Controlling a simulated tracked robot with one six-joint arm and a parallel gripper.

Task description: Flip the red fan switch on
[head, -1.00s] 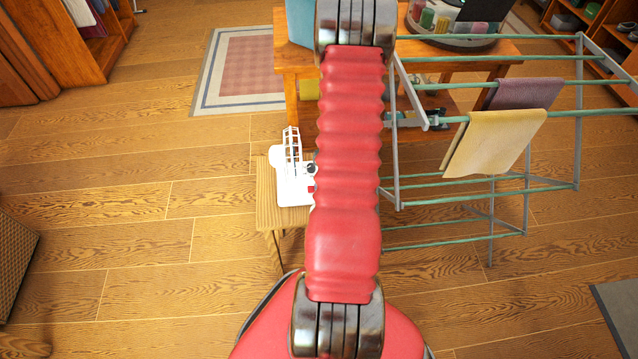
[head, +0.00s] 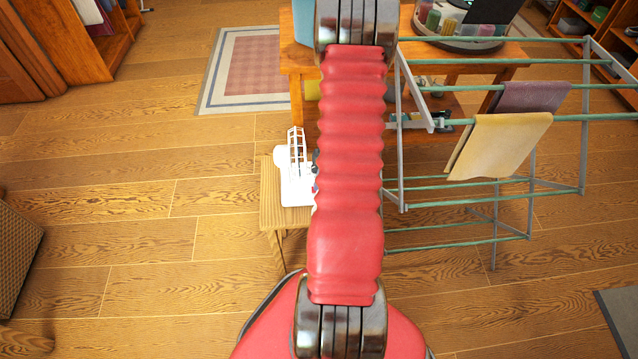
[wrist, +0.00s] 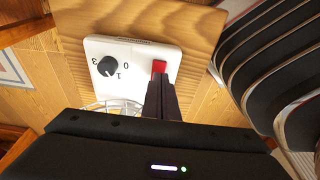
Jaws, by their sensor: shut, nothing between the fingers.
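The white fan (head: 293,188) stands on a small wooden stool (head: 270,205), partly hidden behind my arm in the head view. In the wrist view its white base (wrist: 128,55) carries a black dial (wrist: 107,66) with numbers and the red switch (wrist: 159,66). My gripper (wrist: 161,80) is shut and empty. Its dark fingertips are right at the lower edge of the red switch in the wrist view and overlap it slightly; I cannot tell if they touch it. The head view does not show the gripper.
A drying rack (head: 400,150) with a yellow cloth (head: 500,145) and a purple cloth (head: 530,96) stands right of the stool. A wooden table (head: 297,75) is behind. The wooden floor (head: 120,220) to the left is mostly open.

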